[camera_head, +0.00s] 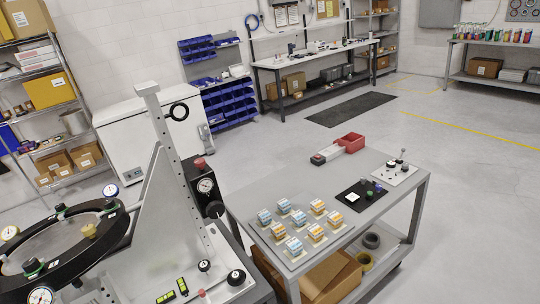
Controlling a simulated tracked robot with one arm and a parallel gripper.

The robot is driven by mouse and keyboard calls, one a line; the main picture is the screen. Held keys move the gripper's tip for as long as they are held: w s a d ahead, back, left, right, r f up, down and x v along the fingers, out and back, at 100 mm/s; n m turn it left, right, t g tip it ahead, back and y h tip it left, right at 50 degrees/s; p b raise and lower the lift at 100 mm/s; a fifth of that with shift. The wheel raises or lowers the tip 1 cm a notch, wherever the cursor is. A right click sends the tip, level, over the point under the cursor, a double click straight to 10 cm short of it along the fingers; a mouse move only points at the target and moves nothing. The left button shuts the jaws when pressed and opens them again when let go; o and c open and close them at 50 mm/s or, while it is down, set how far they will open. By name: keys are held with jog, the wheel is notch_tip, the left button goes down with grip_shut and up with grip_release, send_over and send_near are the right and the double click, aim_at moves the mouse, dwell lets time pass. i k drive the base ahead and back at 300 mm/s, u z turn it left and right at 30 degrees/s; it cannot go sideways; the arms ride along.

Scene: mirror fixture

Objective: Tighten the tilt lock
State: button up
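The mirror fixture fills the lower left, with a black ring (118,232) around a pale round disc (60,240). Green-topped knobs (108,205), a brass knob (89,231) and dial gauges (110,190) sit around the ring. Beside it stand a grey upright plate (160,215) and a tall perforated post (165,130). A black block (208,206) by the post carries a red knob (199,163) and a dial gauge (205,186). Black knobs (236,278) sit on the base. I cannot tell which part is the tilt lock. My gripper is not in view.
A grey cart (385,215) at the right holds several small blue and orange boxes (292,246), a black mat (350,205) and a red bin (351,142). Shelves (60,105), a white cabinet (135,140) and workbenches (310,60) line the walls. Open floor lies beyond the cart.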

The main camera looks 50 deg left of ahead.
aim_at(200, 163)
jog(key=z, duration=0.35)
jog(key=i, duration=1.2)
jog(key=u, duration=3.25)
jog(key=k, duration=0.6)
jog(key=u, duration=0.15)
jog(key=i, duration=0.5)
jog(key=z, duration=0.05)
